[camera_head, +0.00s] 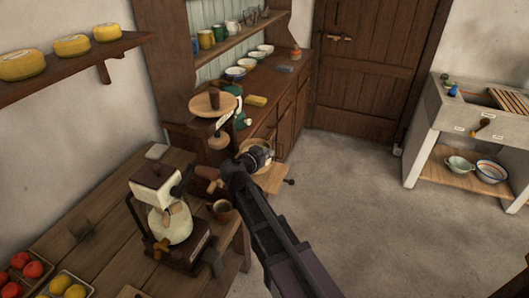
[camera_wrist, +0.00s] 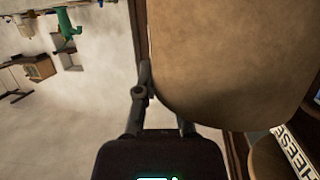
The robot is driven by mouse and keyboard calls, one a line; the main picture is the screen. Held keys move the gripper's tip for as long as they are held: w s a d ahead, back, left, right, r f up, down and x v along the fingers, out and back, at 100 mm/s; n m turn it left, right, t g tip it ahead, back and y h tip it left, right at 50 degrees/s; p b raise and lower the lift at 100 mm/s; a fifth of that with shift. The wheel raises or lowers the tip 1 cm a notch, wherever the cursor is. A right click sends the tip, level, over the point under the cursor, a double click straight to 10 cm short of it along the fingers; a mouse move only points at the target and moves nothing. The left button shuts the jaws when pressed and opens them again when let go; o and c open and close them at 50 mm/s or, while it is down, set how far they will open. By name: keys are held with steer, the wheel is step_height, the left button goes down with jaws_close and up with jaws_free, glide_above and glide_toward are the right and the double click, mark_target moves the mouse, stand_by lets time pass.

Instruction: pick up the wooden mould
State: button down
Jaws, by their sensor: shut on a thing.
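The wooden mould (camera_wrist: 230,60) is a large tan, round-cornered shape filling the upper right of the wrist view, very close to the camera. My gripper (camera_wrist: 162,100) is shut on it at its lower left edge. In the head view my gripper (camera_head: 257,155) is past the far edge of the table, in front of the dark dresser. A pale round form around it is mostly hidden, so I cannot make out the mould's full shape there.
A lettered sign (camera_wrist: 295,150) is close at the lower right. The table (camera_head: 105,220) bears a cream grinder-like machine (camera_head: 170,222) and a brown cup (camera_head: 222,210). A scale-like stand (camera_head: 213,103) is left of my gripper. Open floor (camera_head: 355,190) lies to the right.

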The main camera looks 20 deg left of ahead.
steer(key=s+d+r+p, duration=0.1)
steer(key=s+d, duration=0.6)
steer(key=s, duration=0.6)
steer(key=shift+s+d+r, duration=0.15)
steer(key=shift+s, duration=0.05)
steer(key=shift+r+p, duration=0.45)
steer(key=shift+p, duration=0.15)
stand_by(0.3)
